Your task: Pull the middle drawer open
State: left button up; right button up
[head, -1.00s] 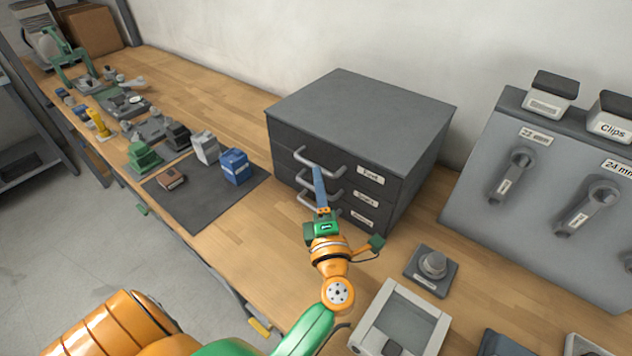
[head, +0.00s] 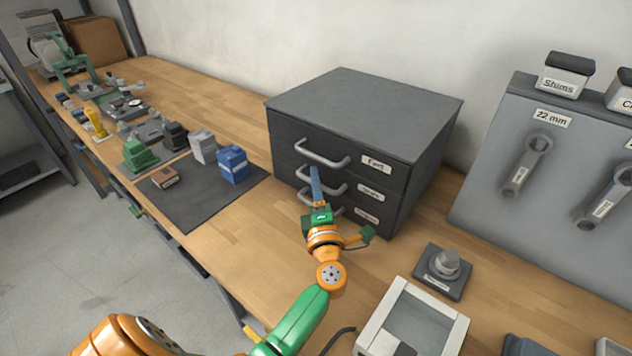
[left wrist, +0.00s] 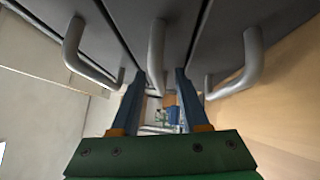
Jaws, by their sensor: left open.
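The dark grey cabinet (head: 365,110) has three stacked drawers, each with a grey bar handle. The middle drawer handle (head: 336,190) is partly hidden behind my left gripper's blue fingers. My left gripper (head: 315,172) is in front of the drawers, its fingers pointing at the middle handle. In the left wrist view, the open fingers (left wrist: 157,85) have the middle handle (left wrist: 156,60) in the gap between them. The top handle (left wrist: 74,45) is left of the fingers and the bottom handle (left wrist: 252,60) right. All drawers look shut. My right gripper is not in view.
A dark mat (head: 195,208) with small boxes lies left of the cabinet. A grey knob block (head: 443,270) and a white-framed tray (head: 452,335) stand to the right. A grey wrench panel (head: 480,190) is farther right. Bare wood lies in front of the cabinet.

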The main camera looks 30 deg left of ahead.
pick_arm(q)
jog(key=shift+w+a, duration=0.15)
jog(key=shift+w, duration=0.05)
jog(key=shift+s, duration=0.1)
grip_shut()
dwell(1.2)
